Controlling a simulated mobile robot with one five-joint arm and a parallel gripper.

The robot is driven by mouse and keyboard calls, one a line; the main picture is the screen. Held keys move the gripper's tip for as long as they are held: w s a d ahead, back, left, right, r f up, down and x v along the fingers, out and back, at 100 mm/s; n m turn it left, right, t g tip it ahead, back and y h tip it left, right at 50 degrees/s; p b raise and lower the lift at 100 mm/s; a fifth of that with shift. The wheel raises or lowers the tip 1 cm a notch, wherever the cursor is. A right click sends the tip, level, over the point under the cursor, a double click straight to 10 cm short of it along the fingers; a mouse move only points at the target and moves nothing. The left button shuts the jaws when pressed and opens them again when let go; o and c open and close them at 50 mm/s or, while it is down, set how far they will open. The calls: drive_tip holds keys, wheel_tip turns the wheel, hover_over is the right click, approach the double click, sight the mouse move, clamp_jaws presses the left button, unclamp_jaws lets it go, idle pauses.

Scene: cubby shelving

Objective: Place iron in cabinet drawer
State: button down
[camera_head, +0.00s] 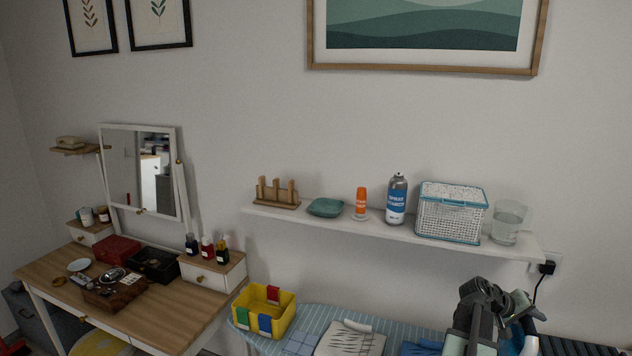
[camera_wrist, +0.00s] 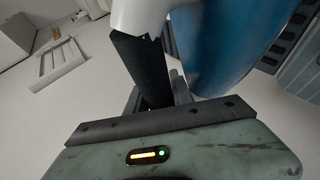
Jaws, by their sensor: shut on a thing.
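My gripper (camera_head: 492,312) is at the lower right of the head view, above the right part of the ironing board. In the wrist view, my gripper (camera_wrist: 158,95) is shut on the dark handle of the iron (camera_wrist: 215,55), which has a blue body and a white part. In the head view only a blue and white piece of the iron (camera_head: 517,338) shows beside my gripper; the rest is hidden. I cannot tell which drawer is the cabinet drawer. The vanity has small white side drawers (camera_head: 207,280) with round knobs, both closed.
The striped ironing board (camera_head: 395,330) holds folded clothes (camera_head: 350,340) and a yellow bin (camera_head: 263,310). Above it a white shelf (camera_head: 390,230) bears a spray can (camera_head: 397,200), a wicker basket (camera_head: 450,212) and a glass (camera_head: 507,222). The wooden vanity top (camera_head: 170,305) is cluttered.

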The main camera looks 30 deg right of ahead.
drive_tip(key=shift+f+b, duration=3.05)
drive_tip(key=shift+b, duration=0.45)
wheel_tip(320, 180, up, 16)
drive_tip(key=p, duration=1.6)
idle(1.3)
